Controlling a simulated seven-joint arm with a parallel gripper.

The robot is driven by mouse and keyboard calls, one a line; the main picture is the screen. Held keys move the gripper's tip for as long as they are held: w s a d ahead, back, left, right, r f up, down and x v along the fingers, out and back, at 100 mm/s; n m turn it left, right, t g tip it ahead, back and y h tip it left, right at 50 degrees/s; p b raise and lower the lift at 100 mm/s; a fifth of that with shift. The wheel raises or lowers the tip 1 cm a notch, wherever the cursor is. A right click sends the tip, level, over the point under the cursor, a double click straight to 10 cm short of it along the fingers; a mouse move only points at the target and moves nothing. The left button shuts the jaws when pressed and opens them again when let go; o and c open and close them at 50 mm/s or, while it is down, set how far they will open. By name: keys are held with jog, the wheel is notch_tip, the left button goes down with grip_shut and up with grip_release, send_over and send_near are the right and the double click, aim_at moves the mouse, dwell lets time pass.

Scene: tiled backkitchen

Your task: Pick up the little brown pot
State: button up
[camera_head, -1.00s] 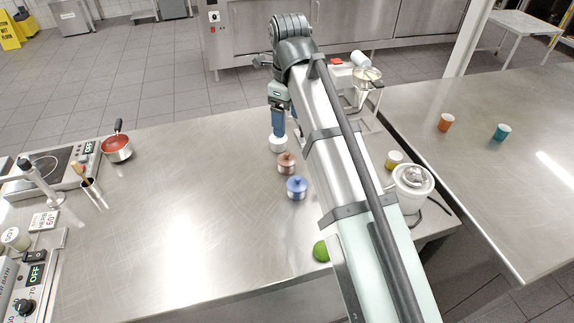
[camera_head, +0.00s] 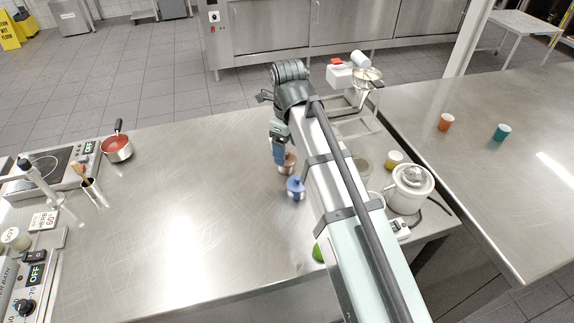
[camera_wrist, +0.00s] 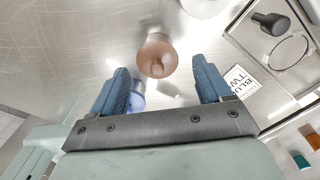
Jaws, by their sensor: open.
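The little brown pot (camera_head: 287,165) stands on the steel table, partly hidden by my gripper in the head view. In the wrist view the brown pot (camera_wrist: 157,55) shows from above with its round knob, ahead of the fingertips and between their lines. My gripper (camera_wrist: 166,75) is open, with its two blue fingers apart and nothing between them. In the head view my gripper (camera_head: 279,158) hangs just above and beside the brown pot. Whether it touches the pot I cannot tell.
A blue pot (camera_head: 296,188) stands close to the brown one; in the wrist view it (camera_wrist: 137,97) shows beside the left finger. A green round thing (camera_head: 318,254) and a white cooker (camera_head: 411,186) are nearby. The table's left middle is clear.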

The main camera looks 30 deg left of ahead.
aim_at(287, 164)
jog(key=shift+s+a+f, duration=0.1)
jog(key=shift+s+f, duration=0.05)
jog(key=shift+f, duration=2)
jog(key=shift+c, duration=0.3)
grip_shut()
